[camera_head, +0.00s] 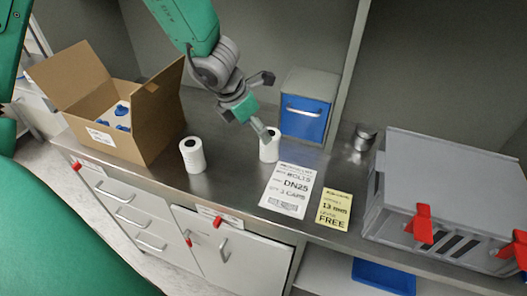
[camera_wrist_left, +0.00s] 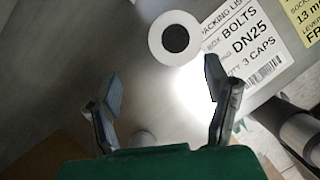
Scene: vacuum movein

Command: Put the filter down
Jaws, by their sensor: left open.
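Two white cylindrical filters stand upright on the metal counter. One filter (camera_head: 193,156) is left of centre in the head view. The other filter (camera_head: 269,149) stands by the packing list; it also shows in the left wrist view (camera_wrist_left: 157,44), seen from above with a dark round centre. My left gripper (camera_head: 266,107) is open, with one finger close to the top of this second filter in the head view. In the wrist view the spread fingers (camera_wrist_left: 163,85) hold nothing, and the filter is beyond their tips. My right gripper is not in view.
An open cardboard box (camera_head: 150,130) with blue-capped items stands at left. A blue-fronted bin (camera_head: 303,118) is behind the second filter. Packing list (camera_head: 290,190), yellow note (camera_head: 334,209), a small metal cup (camera_head: 364,138) and a grey crate (camera_head: 450,170) with red latches lie rightward.

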